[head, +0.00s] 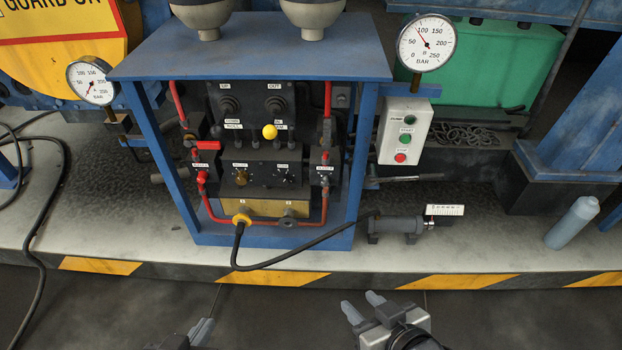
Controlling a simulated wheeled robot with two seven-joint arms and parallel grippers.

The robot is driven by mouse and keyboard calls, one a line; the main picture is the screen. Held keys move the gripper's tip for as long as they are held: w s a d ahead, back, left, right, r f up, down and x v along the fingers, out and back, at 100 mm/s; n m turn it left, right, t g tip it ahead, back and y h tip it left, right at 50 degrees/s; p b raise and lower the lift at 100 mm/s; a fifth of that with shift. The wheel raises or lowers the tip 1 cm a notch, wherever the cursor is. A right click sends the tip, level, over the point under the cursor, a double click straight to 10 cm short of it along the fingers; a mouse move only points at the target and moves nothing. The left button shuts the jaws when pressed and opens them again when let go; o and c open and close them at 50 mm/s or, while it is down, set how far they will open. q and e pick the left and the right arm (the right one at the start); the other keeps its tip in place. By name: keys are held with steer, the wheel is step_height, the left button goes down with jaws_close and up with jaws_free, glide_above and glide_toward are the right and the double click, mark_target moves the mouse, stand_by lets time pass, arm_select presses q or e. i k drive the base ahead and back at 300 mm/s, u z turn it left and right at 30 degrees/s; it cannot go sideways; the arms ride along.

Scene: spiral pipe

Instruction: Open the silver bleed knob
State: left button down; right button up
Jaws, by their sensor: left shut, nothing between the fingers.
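The valve panel stands inside a blue frame (358,160). On its lower block are a brass-coloured knob (241,177) at the left and a darker, greyish knob (288,177) at the right. The labels above them are too small to read surely, so I cannot tell for certain which is the silver bleed knob. My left gripper (204,326) is at the bottom edge, low in front of the panel, with its fingers together and empty. My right gripper (363,303) is at the bottom, right of the panel, with its fingers apart and nothing between them. Neither touches the panel.
A yellow ball-topped lever (270,131) stands above the knobs, between red pipes (327,98). A black hose (290,248) loops out in front. A grey cylinder (398,226) lies at the right. A button box (405,130) and gauge (427,43) are right of the frame. The near floor is clear.

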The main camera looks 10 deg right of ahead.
mark_target(324, 179)
steer(key=z, duration=0.15)
steer(key=k, duration=0.45)
steer(key=u, duration=1.4)
steer(key=i, duration=0.55)
steer(key=z, duration=1.05)
steer(key=i, duration=0.5)
